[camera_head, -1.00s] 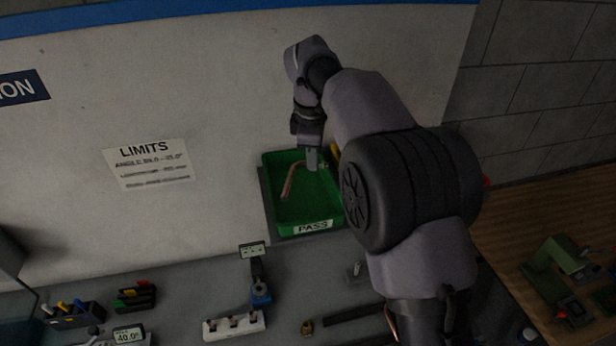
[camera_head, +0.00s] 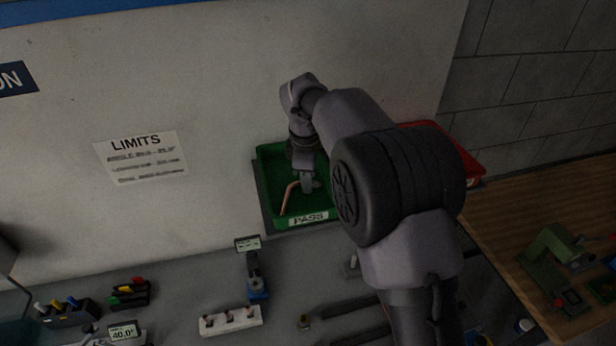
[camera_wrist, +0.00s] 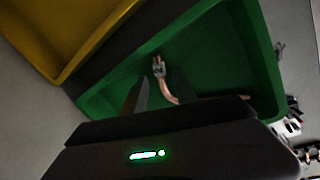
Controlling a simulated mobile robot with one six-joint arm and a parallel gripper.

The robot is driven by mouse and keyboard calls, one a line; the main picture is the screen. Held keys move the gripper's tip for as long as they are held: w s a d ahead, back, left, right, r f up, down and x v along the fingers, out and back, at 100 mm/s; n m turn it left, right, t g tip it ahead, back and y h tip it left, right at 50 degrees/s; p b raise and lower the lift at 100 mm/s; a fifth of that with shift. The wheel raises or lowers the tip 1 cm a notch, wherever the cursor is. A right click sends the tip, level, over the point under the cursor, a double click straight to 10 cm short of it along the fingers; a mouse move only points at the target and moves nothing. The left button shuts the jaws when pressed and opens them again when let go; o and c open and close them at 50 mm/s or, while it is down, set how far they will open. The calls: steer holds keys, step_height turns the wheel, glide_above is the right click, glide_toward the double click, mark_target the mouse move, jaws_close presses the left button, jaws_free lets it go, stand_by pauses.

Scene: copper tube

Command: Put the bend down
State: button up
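The bend (camera_head: 286,197) is a thin copper tube with an angled end. It is within the outline of the green tray labelled PASS (camera_head: 261,195). My gripper (camera_head: 307,185) points down into this tray, right beside the bend's upper end. In the wrist view the bend (camera_wrist: 166,90) shows between dark fingers, with green visible between it and the left finger. My gripper (camera_wrist: 163,92) looks open there. A small grey and pinkish shape lies at the bend's far end, too blurred to name. Whether the bend rests fully on the tray floor is hard to tell.
A yellow tray (camera_wrist: 62,75) stands beside the green one in the wrist view. A red tray (camera_head: 470,165) shows partly behind my arm. A white block (camera_head: 230,320) and a blue-based gauge (camera_head: 257,285) stand nearer on the grey bench.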

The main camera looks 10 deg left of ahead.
steer(key=shift+r, duration=0.1)
step_height(320, 180, up, 12)
steer(key=s+p, duration=0.2)
steer(key=s+d+r+m, duration=0.4)
steer(key=d+r, duration=0.1)
steer(key=d, duration=0.2)
steer(key=s+d+r+m+t+y, duration=0.1)
steer(key=s+d+r+m+y, duration=0.15)
steer(key=s+d+m, duration=0.6)
steer(key=s+d+f+m+t, duration=0.1)
steer(key=s+d+f+m, duration=0.1)
steer(key=s, duration=0.4)
steer(key=s+d+f+m, duration=0.2)
steer(key=s+m, duration=0.3)
steer(key=s, duration=0.1)
steer(key=s+d+f+m+t, duration=0.1)
steer(key=s+d+f+m, duration=0.1)
steer(key=s, duration=0.5)
steer(key=shift+f+m+t, duration=0.3)
steer(key=shift+f+m, duration=0.05)
steer(key=shift+m, duration=0.4)
steer(key=shift+h, duration=0.25)
